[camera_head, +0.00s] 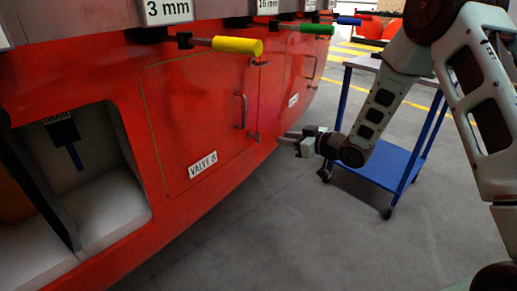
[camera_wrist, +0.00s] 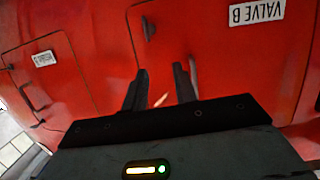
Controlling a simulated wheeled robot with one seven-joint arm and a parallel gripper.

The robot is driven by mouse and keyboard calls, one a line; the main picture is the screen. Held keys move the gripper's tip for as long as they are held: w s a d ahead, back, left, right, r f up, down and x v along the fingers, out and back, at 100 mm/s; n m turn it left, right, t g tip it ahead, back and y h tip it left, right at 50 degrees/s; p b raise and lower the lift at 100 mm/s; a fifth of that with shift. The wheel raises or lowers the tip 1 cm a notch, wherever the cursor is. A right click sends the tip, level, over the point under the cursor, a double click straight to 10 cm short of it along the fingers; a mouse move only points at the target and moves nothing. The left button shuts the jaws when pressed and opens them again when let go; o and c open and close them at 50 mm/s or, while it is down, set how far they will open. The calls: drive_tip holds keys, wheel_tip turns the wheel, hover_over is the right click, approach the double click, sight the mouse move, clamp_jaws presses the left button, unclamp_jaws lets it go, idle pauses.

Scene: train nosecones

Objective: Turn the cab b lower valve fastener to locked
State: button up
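The red VALVE B door (camera_head: 205,115) is a flush panel in the side of the red nosecone, with a handle (camera_head: 241,110) near its right edge. A small dark lower fastener (camera_head: 254,137) sits at the door's lower right edge, below the handle. In the wrist view, which looks upside down, a small dark fitting (camera_wrist: 149,29) at the door edge is probably this fastener; its turn position is too small to tell. My gripper (camera_head: 284,137) is close to the door's lower right, apart from the fastener. In the wrist view its two fingers (camera_wrist: 162,80) are spread with nothing held between them.
An upper fastener (camera_head: 261,63) sits at the door's upper right. Yellow (camera_head: 237,45) and green (camera_head: 316,29) handled tools stick out above the doors. A second labelled door (camera_head: 299,85) lies to the right. A blue cart (camera_head: 385,165) stands behind my arm. The floor below is clear.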

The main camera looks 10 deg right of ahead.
sight(259, 133)
drive_tip(key=d+f+t+y+b, duration=0.1)
drive_tip(key=d+f+y+b, duration=0.15)
drive_tip(key=d+f, duration=0.25)
drive_tip(key=x, duration=1.1)
drive_tip(key=r+x, duration=0.1)
drive_tip(key=x, duration=0.5)
drive_tip(key=shift+s+a+b, duration=0.1)
drive_tip(key=shift+b, duration=0.2)
clamp_jaws()
